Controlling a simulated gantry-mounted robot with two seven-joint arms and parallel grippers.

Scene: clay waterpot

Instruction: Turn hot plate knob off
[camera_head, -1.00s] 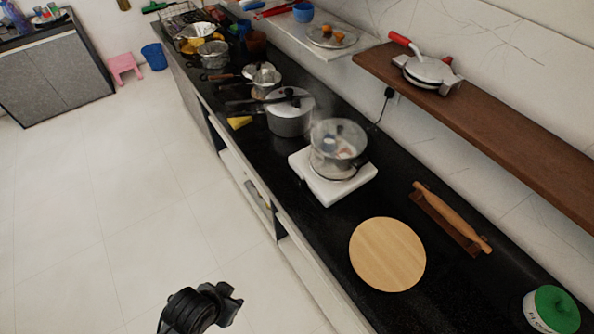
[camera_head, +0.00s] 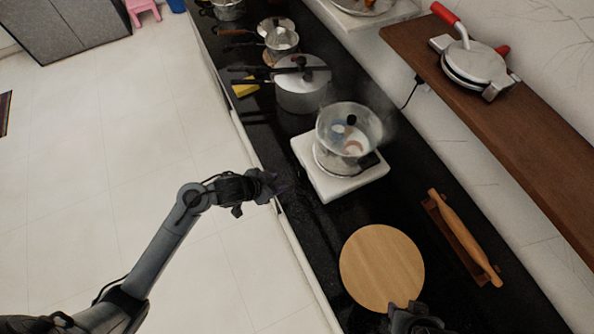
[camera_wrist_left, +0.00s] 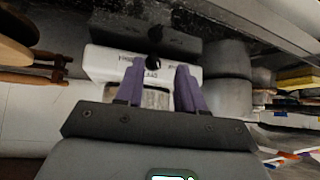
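The white hot plate (camera_head: 312,172) stands on the black counter with a steaming glass-lidded pot (camera_head: 346,138) on it. In the left wrist view the hot plate's white front (camera_wrist_left: 104,62) shows dark lettering and a round black knob (camera_wrist_left: 153,62). My left gripper (camera_head: 270,186) is at the counter's front edge, left of the hot plate and apart from it. Its two purple fingers (camera_wrist_left: 160,82) are spread and empty, with the knob seen between and beyond their tips. My right gripper (camera_head: 414,318) shows only partly at the bottom edge, by the round board; its fingers are unclear.
A round wooden board (camera_head: 382,266) and a rolling pin (camera_head: 464,238) on its stand lie nearer on the counter. A lidded pot (camera_head: 302,92) with dark handles stands behind the hot plate. A brown shelf (camera_head: 500,120) with a press (camera_head: 474,66) runs along the wall.

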